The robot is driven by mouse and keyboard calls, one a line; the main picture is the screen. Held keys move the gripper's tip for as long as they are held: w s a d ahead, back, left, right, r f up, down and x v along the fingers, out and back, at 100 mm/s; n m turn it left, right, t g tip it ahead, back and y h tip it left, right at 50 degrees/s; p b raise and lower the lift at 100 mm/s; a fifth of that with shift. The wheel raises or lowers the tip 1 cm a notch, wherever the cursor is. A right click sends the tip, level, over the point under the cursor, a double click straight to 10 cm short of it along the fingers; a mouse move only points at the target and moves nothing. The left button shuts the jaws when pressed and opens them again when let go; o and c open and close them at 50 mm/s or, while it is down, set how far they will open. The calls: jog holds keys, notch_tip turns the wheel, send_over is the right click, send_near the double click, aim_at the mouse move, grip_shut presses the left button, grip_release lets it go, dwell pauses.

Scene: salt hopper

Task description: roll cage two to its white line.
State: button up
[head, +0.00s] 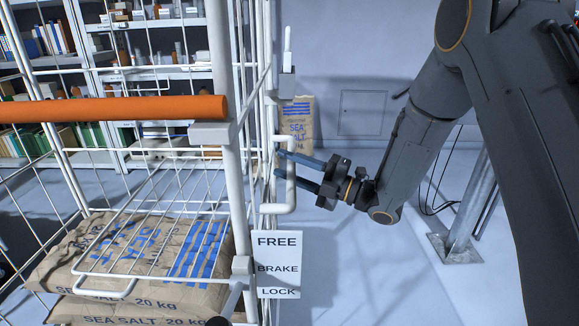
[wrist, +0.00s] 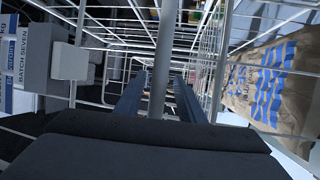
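A roll cage (head: 226,90) with a white wire frame fills the left of the head view. Its number does not show. An orange bar (head: 110,108) crosses its near side. A white bracket-shaped handle (head: 291,185) stands out at its right post. My gripper (head: 279,163) is at this handle, its two blue fingers apart. In the wrist view a grey upright bar (wrist: 163,60) stands between the fingers (wrist: 160,78), with a gap visible on each side. A white sign (head: 279,265) reading FREE, BRAKE, LOCK hangs below the handle. No white floor line shows.
Sea salt sacks (head: 140,250) lie in the cage. Another salt sack (head: 297,125) stands by the back wall. Shelves (head: 150,70) stand behind the cage. A grey metal post (head: 470,210) is bolted down at right. The floor (head: 370,270) between is clear.

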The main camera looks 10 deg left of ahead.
jog(key=b+v, duration=0.1)
jog(key=v, duration=0.6)
jog(key=shift+d, duration=0.4)
